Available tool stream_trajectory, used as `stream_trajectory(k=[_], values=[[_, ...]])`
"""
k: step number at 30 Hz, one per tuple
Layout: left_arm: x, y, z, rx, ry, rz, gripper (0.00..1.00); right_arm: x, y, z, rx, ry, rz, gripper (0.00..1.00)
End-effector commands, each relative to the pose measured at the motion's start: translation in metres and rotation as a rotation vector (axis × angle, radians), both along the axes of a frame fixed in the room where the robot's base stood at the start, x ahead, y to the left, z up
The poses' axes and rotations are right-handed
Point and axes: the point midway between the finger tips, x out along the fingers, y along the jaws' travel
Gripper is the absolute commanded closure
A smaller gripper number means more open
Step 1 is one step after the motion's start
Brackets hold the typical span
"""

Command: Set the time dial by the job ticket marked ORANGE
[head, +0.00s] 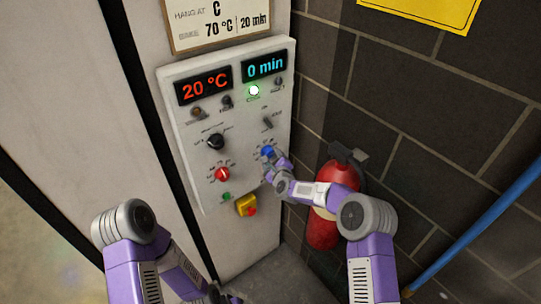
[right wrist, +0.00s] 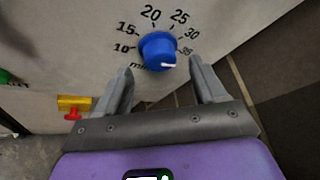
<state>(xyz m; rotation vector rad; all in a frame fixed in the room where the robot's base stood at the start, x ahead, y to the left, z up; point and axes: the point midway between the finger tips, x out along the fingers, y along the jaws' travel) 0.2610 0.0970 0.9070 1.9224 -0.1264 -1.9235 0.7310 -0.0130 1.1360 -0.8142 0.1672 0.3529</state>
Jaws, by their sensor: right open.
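The blue time dial (head: 267,152) is low on the right of the control panel (head: 185,140). In the right wrist view the dial (right wrist: 157,48) has a scale reading 10 to 35 min, and its white mark points right and slightly down, just below 35. My right gripper (head: 273,161) is open at the dial; in the wrist view its fingers (right wrist: 160,70) stand either side just short of it, with no clear contact. The time display (head: 265,66) reads 0 min. A ticket (head: 220,22) above reads HANG AT C, BAKE 70 °C, 20 min; its top, with any colour name, is cut off.
A red knob (head: 222,174), a black knob (head: 215,141) and a toggle switch (head: 267,122) are close by. The temperature display (head: 203,85) reads 20 °C. A yellow-and-red switch (head: 247,206) sits below. A fire extinguisher (head: 322,230) stands right, behind my right arm.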

Motion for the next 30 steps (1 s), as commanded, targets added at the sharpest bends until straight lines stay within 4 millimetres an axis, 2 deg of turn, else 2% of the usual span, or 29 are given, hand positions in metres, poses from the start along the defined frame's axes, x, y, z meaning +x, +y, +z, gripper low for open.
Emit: stream_trajectory(k=[9, 22, 30], values=[[0.0, 0.0, 0.006, 0.0, 0.0, 0.0, 0.57, 0.024, 0.006, -0.007, -0.001, 0.0, 0.0, 0.3], [0.0, 0.0, 0.007, 0.0, 0.0, 0.0, 0.57, 0.028, 0.007, -0.009, -0.001, 0.001, 0.0, 0.3], [0.0, 0.0, 0.007, 0.0, 0.0, 0.0, 0.57, 0.028, 0.007, -0.009, -0.001, 0.001, 0.0, 0.71]])
